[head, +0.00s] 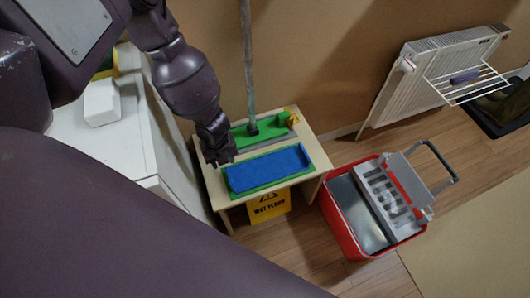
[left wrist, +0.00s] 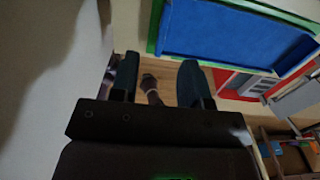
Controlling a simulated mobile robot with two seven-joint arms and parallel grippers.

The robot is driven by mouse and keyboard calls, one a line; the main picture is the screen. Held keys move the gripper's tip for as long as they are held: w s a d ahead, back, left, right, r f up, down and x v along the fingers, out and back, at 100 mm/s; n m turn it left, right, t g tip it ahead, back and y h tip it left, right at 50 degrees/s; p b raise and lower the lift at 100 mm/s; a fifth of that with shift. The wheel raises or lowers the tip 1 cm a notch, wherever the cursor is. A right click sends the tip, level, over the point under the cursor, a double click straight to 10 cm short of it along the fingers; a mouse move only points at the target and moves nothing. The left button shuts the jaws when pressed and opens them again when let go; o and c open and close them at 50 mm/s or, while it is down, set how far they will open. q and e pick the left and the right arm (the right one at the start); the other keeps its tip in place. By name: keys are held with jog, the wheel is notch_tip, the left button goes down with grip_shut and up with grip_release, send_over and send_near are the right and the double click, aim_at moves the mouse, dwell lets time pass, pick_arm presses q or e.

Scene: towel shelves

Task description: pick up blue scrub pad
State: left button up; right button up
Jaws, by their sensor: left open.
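A blue flat rectangular piece (head: 268,168), which looks like the scrub pad, lies on a green base on a small wooden table (head: 318,160). My left gripper (head: 222,158) is at the table's left side, by the piece's upper left corner. In the wrist view its fingers (left wrist: 158,84) are apart with nothing gripped between them, and the blue piece lies beyond and right of them. My right gripper is not in view.
A mop pole (head: 248,60) stands on a green base behind the blue piece. A white cabinet (head: 145,150) is close left of the table. A yellow wet-floor sign (head: 268,205) is under it. A red bucket (head: 345,230) stands right. A radiator (head: 410,85) with a wire rack is farther right.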

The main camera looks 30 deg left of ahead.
aim_at(228, 173)
pick_arm(q)
notch_tip(228, 173, down, 6)
jog(key=shift+r+b, duration=0.2)
jog(key=shift+b, duration=0.55)
jog(key=shift+f, duration=0.25)
jog(key=f, duration=0.2)
jog(key=f+b, duration=0.1)
jog(key=f, duration=0.1)
jog(key=shift+w+d+f, duration=0.15)
jog(key=shift+d+f, duration=0.05)
jog(key=shift+w+f+b, duration=0.15)
jog(key=shift+f+b, duration=0.05)
jog(key=shift+b, duration=0.1)
jog(key=shift+r, duration=0.1)
jog(key=shift+c, duration=0.4)
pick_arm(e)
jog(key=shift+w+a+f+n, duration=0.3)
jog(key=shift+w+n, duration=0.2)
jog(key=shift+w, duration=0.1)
pick_arm(q)
grip_shut()
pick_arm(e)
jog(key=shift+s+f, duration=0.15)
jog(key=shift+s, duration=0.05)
